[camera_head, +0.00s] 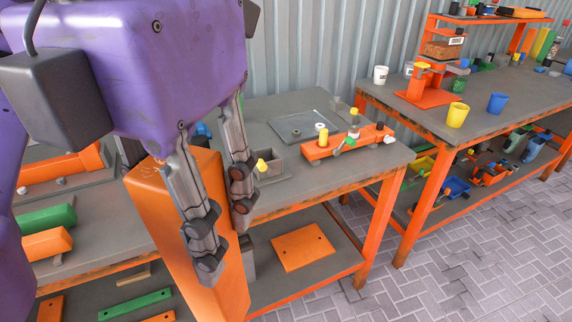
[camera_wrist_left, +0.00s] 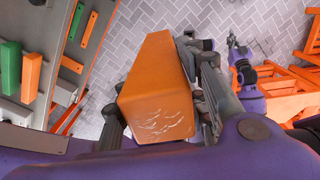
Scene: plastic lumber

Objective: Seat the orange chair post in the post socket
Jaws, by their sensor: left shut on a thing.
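The orange chair post (camera_head: 222,280) is a long, thick, square-edged beam, standing tilted in front of the workbench. My left gripper (camera_head: 224,225) is shut on it, with dark jointed fingers along its sides. In the left wrist view the post (camera_wrist_left: 158,85) fills the middle, its scuffed end toward the camera, between the fingers of the left gripper (camera_wrist_left: 160,95). A small grey open box (camera_head: 268,163) with a yellow knob on the bench behind the gripper may be the post socket; the fingers partly hide it. My right gripper (camera_wrist_left: 233,45) shows small in the left wrist view, its jaws unclear.
An orange fixture (camera_head: 345,143) with small parts and a grey plate (camera_head: 300,126) lie on the bench. An orange board (camera_head: 303,247) lies on its lower shelf. A second bench (camera_head: 470,112) holds cups and an orange stand. Green and orange beams lie at left. Paved floor at right is clear.

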